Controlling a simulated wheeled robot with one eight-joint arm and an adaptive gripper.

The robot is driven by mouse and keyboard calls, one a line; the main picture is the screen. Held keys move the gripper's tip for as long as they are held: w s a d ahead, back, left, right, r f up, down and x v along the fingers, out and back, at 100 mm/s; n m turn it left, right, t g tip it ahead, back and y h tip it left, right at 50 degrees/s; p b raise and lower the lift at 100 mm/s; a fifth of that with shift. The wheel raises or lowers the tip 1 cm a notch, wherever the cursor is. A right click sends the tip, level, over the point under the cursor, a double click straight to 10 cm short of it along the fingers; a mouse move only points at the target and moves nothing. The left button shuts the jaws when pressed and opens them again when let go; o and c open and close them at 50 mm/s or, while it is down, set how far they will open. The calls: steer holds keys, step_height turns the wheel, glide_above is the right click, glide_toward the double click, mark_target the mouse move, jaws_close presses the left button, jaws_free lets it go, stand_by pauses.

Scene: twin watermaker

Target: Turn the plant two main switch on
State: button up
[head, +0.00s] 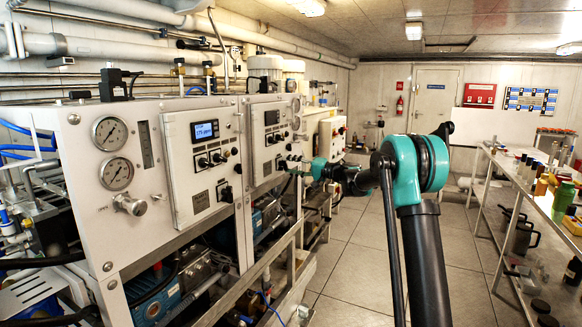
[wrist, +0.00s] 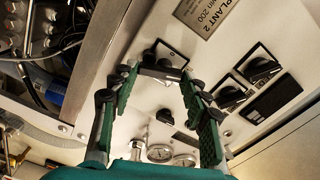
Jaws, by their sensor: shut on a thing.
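The plant two panel (head: 268,147) is the second white control box along the machine row. In the wrist view its "PLANT 2" label plate (wrist: 208,14) shows at the top, tilted. Below the label is a rotary switch with a square, dark-edged plate (wrist: 172,55), which I take for the main switch. My gripper (wrist: 160,73) has its two green fingers around the switch handle, shut on it close to the panel. The fingertips partly hide the handle, so its exact position is unclear. In the head view my gripper (head: 300,164) is at the panel's lower right.
Other black knobs (wrist: 262,69) sit on the same panel, right of the fingers. Plant one's panel (head: 203,160) is nearer, with a lit display. A bench (head: 515,185) with bottles stands at the right. The aisle floor (head: 350,270) is mostly clear.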

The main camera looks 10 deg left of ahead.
steer(key=shift+m, duration=2.1)
steer(key=o, duration=1.2)
steer(key=shift+c, duration=0.2)
steer(key=v, duration=1.2)
steer(key=shift+s, duration=0.1)
